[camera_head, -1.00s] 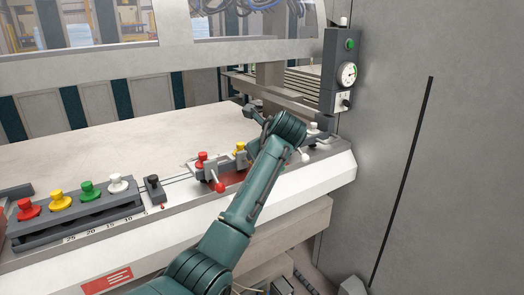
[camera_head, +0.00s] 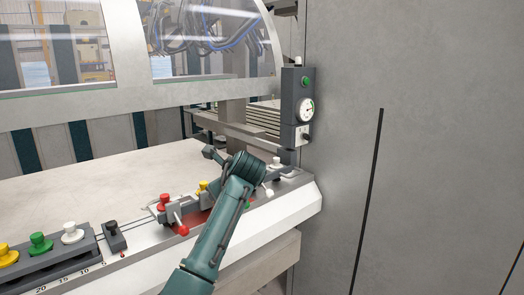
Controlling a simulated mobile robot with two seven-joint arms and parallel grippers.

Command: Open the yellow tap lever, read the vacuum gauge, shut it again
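A yellow knob (camera_head: 202,187) on the front rail shows just left of my wrist; its lower part is partly hidden, so I cannot tell the lever's position. The vacuum gauge (camera_head: 306,109), a round white dial with a dark needle and a green mark, sits on a dark grey box at the right. Its needle reading is too small to tell. My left arm comes in from the lower left. My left gripper (camera_head: 214,154) is mostly hidden behind the green wrist, above the rail; I cannot tell whether it touches anything. My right gripper is out of view.
A red knob (camera_head: 164,202) and a red ball lever (camera_head: 183,230) stand left of my wrist. A white knob (camera_head: 276,162) stands to its right. White (camera_head: 72,233) and green knobs (camera_head: 40,243) line the lower left. A grey cabinet wall (camera_head: 440,150) closes the right side.

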